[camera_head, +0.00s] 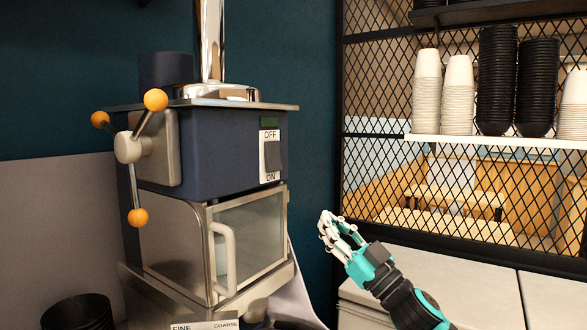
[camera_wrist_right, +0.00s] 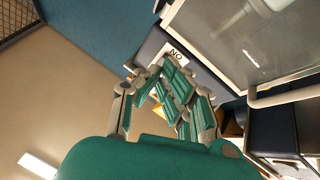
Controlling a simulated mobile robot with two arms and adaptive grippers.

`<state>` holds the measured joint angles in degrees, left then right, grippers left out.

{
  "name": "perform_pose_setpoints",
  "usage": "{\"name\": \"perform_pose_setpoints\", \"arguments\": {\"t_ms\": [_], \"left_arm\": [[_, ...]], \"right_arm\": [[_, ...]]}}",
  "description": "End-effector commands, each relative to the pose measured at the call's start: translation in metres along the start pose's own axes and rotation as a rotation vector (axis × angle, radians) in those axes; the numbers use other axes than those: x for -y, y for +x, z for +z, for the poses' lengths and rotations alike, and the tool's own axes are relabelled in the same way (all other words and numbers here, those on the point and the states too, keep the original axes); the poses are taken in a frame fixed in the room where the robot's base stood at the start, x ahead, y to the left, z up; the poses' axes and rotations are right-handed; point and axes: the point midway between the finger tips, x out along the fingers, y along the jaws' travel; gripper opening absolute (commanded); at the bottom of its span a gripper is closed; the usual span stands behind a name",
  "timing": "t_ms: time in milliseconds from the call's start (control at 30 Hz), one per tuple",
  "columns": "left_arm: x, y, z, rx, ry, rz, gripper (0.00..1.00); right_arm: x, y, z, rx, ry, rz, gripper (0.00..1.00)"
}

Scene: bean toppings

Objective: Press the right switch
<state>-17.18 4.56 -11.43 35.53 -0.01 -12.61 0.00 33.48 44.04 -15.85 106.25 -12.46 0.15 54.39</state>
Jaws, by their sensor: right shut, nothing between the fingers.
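The machine (camera_head: 220,150) is dark blue with a steel top. Its switch (camera_head: 272,156) is a dark rocker on a white plate marked OFF above and ON below, on the right part of the front. My right gripper (camera_head: 328,222) is shut and empty, to the right of the machine and lower than the switch, apart from it. In the right wrist view the gripper's fingers (camera_wrist_right: 180,85) are in front of the machine, and part of the white switch plate (camera_wrist_right: 178,60) with "NO" shows behind them. The rocker is mostly hidden there. My left gripper is not in view.
A glass door with a pale handle (camera_head: 226,258) is below the switch. A three-armed lever with orange knobs (camera_head: 155,100) sticks out at the left. Stacked cups (camera_head: 428,95) stand on a shelf behind black mesh at the right. A white counter (camera_head: 440,280) lies below the mesh.

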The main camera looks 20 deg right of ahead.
Motion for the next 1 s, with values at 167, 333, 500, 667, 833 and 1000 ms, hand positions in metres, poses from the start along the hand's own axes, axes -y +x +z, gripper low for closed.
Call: {"name": "perform_pose_setpoints", "arguments": {"t_ms": [167,333,500,667,833,1000], "left_arm": [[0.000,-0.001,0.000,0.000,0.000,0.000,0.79],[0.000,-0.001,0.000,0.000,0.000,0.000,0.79],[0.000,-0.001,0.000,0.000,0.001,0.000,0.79],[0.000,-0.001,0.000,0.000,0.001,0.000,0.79],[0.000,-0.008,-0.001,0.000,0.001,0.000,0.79],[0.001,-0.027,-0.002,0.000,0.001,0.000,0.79]], "right_arm": [[-0.011,-0.003,-0.041,-0.083,0.243,-0.096,0.00],[-0.013,-0.005,-0.058,-0.109,0.350,-0.142,0.00],[-0.014,-0.005,-0.059,-0.112,0.365,-0.149,0.00],[-0.013,-0.005,-0.059,-0.112,0.363,-0.148,0.00],[-0.013,0.005,-0.063,-0.114,0.363,-0.147,0.00],[-0.010,0.034,-0.070,-0.116,0.364,-0.148,0.00]]}}
